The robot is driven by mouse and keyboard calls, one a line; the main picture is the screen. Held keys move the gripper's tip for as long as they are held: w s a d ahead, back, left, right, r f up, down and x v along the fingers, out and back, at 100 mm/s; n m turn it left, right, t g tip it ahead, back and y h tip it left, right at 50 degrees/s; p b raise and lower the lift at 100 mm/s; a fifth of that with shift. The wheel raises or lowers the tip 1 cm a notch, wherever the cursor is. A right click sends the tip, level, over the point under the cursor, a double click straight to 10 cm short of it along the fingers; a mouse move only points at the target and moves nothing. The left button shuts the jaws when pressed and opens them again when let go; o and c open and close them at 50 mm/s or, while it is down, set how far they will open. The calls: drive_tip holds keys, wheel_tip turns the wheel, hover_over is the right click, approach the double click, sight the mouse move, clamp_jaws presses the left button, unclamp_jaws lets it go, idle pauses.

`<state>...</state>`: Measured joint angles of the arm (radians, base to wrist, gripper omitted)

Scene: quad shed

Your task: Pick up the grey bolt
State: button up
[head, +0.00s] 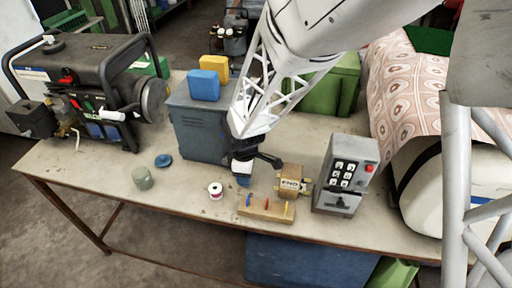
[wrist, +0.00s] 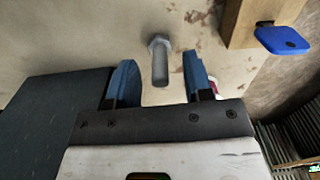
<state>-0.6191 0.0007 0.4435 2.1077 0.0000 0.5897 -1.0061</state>
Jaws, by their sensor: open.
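The grey bolt (wrist: 160,60) lies on the table in the wrist view, with its hex head toward the top of the picture and its shank pointing back at my gripper (wrist: 159,80). My gripper is open, with one blue finger on each side of the bolt's line. The shank end shows in the gap between the fingers, and neither finger appears to touch it. In the head view my gripper (head: 243,179) is low over the table, in front of the blue-grey metal box. The bolt cannot be made out there.
The metal box (head: 198,130) stands close behind my gripper. A wooden rack (head: 266,211) with coloured pieces is in front, and a spool (head: 215,190) is to the left. A wooden block (head: 290,180) and keypad box (head: 345,175) are to the right. The front left tabletop is mostly clear.

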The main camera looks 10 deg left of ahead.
drive_tip(key=shift+f, duration=0.15)
idle(0.4)
clamp_jaws()
